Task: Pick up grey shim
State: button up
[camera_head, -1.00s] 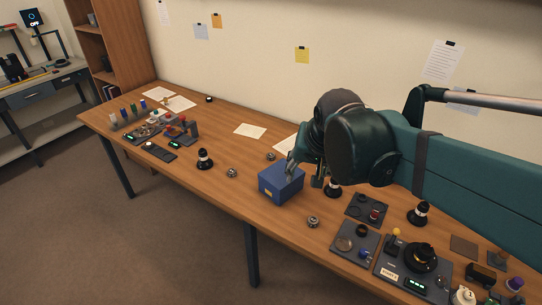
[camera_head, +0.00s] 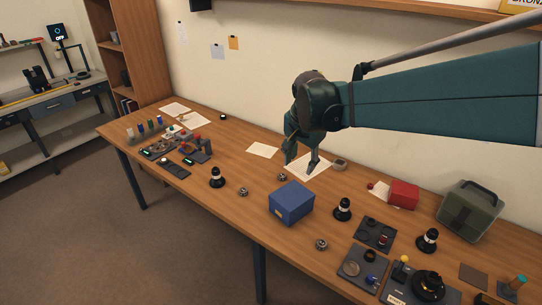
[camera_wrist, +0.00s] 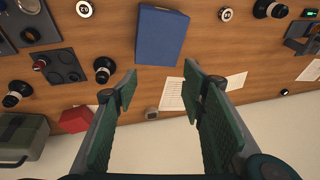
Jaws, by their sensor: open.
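I cannot make out a grey shim for certain. A small grey object (camera_head: 339,163) stands near the back edge of the table, to the right of my gripper (camera_head: 300,162). In the wrist view a small grey piece (camera_wrist: 151,113) shows between the fingers. It is too small to tell whether it is the shim. My gripper is open and empty, pointing down over the white sheet (camera_head: 309,168). In the wrist view its two green-padded fingers (camera_wrist: 160,88) stand well apart, above the table's back part.
A blue box (camera_head: 291,202) stands in front of my gripper. Black-and-white lens pieces (camera_head: 342,209) and dark trays (camera_head: 375,234) lie to the right. A red box (camera_head: 403,194) and a green case (camera_head: 470,211) stand at the back right.

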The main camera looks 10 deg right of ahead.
jog(key=w+a+f+m+g+p, duration=0.1)
jog(key=w+f+m+p, duration=0.15)
jog(key=w, duration=0.45)
jog(key=w+f+m+g+p, duration=0.1)
jog(key=w+f+m, duration=0.2)
jog(key=w, duration=0.4)
jog(key=m+g+h+p, duration=0.1)
jog(key=m+g+p, duration=0.15)
jog(key=m, duration=0.25)
send_near(282, 175)
jog(key=shift+s+a+f+t+p, duration=0.1)
jog(key=shift+s+f+t+p, duration=0.25)
jog(key=shift+s+f+p, duration=0.1)
jog(key=shift+f, duration=1.2)
jog(key=shift+f, duration=0.1)
jog(key=shift+s+d+f+b, duration=0.1)
jog(key=shift+d+f+b, duration=0.15)
jog(key=shift+f, duration=0.55)
jog(key=shift+w+d+f+b, duration=0.1)
jog(key=shift+d+f, duration=0.1)
jog(key=shift+f, duration=0.6)
jog(key=shift+s+d+f+b, duration=0.1)
jog(key=shift+d+f+b, duration=0.15)
jog(key=shift+f, duration=0.6)
